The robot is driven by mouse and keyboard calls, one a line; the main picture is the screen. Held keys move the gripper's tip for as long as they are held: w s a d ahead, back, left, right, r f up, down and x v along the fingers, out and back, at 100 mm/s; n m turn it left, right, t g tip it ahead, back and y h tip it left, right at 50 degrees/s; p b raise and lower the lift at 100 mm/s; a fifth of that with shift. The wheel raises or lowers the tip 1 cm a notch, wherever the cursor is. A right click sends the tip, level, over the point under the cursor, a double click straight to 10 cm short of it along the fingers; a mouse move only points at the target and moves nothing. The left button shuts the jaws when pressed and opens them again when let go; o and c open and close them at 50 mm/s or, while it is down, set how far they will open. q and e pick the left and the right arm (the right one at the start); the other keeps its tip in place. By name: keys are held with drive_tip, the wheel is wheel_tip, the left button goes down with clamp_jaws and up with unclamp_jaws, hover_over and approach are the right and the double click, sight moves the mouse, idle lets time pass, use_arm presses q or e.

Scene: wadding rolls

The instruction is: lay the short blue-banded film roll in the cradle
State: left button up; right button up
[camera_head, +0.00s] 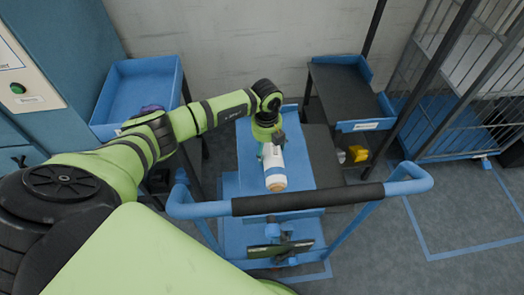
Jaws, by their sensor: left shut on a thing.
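A short white film roll (273,163) with a blue band and a brown core end is in the middle of the view, over the blue cart top (303,172). My left gripper (271,146) is shut on the far end of the roll. The roll's near end points toward the cart handle. I cannot tell whether the roll touches the surface below it. No cradle can be made out clearly. My right gripper is not in view.
The blue cart handle with a black grip (308,198) crosses in front of the roll. A blue tray (140,88) stands at the back left. A dark table (345,92) with blue edges stands behind right, near a yellow item (357,153). A cage (465,85) is at right.

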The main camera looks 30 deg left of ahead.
use_arm(q)
drive_tip(key=shift+w+a+f+b, duration=0.1)
drive_tip(key=shift+a+f+b, duration=0.2)
drive_tip(key=shift+a+f, duration=0.4)
drive_tip(key=shift+a, duration=0.35)
wheel_tip(320, 180, down, 4)
drive_tip(key=b, duration=0.4)
drive_tip(key=shift+f+b, duration=0.35)
drive_tip(key=shift+f, duration=0.2)
drive_tip(key=o, duration=1.5)
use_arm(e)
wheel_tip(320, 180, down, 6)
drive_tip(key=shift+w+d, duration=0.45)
